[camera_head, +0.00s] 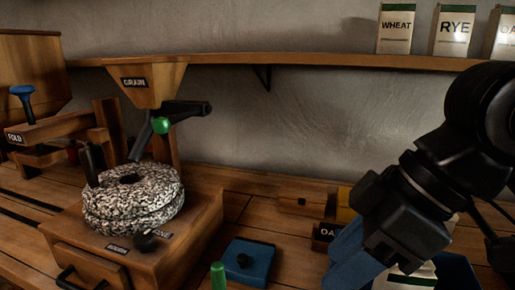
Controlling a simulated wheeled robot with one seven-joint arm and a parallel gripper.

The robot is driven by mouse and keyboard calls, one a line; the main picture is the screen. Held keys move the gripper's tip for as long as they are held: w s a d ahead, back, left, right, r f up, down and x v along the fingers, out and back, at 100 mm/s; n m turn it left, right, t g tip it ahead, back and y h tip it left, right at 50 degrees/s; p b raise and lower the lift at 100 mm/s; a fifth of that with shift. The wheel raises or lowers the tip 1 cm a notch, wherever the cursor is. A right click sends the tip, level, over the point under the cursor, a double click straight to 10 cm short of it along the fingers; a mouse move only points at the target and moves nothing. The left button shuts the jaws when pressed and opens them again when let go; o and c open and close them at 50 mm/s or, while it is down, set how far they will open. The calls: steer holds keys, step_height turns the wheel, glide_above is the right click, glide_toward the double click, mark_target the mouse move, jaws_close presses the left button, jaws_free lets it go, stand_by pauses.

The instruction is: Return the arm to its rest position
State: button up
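My arm comes in from the right edge, black and jointed. My gripper (392,232) hangs at its lower end, tilted down and to the left. It is above a blue container (347,268) and a white packet with a green band (408,280) at the bottom edge. The gripper covers part of both. Its fingertips do not show clearly, so I cannot tell whether it is open, shut or touching the packet.
A stone mill (135,200) on a wooden base, under a GRAIN hopper (148,82), stands at left. A blue block (250,262) and a green peg (218,276) are at the front. A wall shelf (300,58) bears WHEAT (397,30) and RYE (455,32) packets near my arm.

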steer(key=w+a+r+m+t+y, duration=0.3)
steer(key=w+a+m+t+y, duration=0.1)
steer(key=a+m+t+y, duration=0.45)
steer(key=s+d+f+m+t+h, duration=0.2)
steer(key=s+d+f+m+h, duration=0.1)
steer(key=f, duration=0.2)
steer(key=s+d+f+m+t+h, duration=0.2)
steer(key=s+d+f+m+h, duration=0.1)
steer(key=f, duration=0.3)
steer(key=s+d+f+m+t+h, duration=0.2)
steer(key=s+f+m+h, duration=0.1)
steer(key=s+f+h, duration=0.1)
steer(key=shift+d+f+m+h, duration=0.35)
steer(key=shift+d+f, duration=0.05)
steer(key=shift+f, duration=0.4)
steer(key=s+d+f+n+h, duration=0.1)
steer(key=s+d, duration=0.2)
steer(key=s, duration=0.4)
steer(key=s+d+f+n+g+h, duration=0.1)
steer(key=s+d, duration=0.3)
steer(key=s, duration=0.4)
steer(key=s+d+f+n+h, duration=0.1)
steer(key=s+d+f+n, duration=0.1)
steer(key=s, duration=0.5)
steer(key=shift+s+d+n, duration=0.3)
steer(key=shift+d+n, duration=0.2)
steer(key=shift+d, duration=0.3)
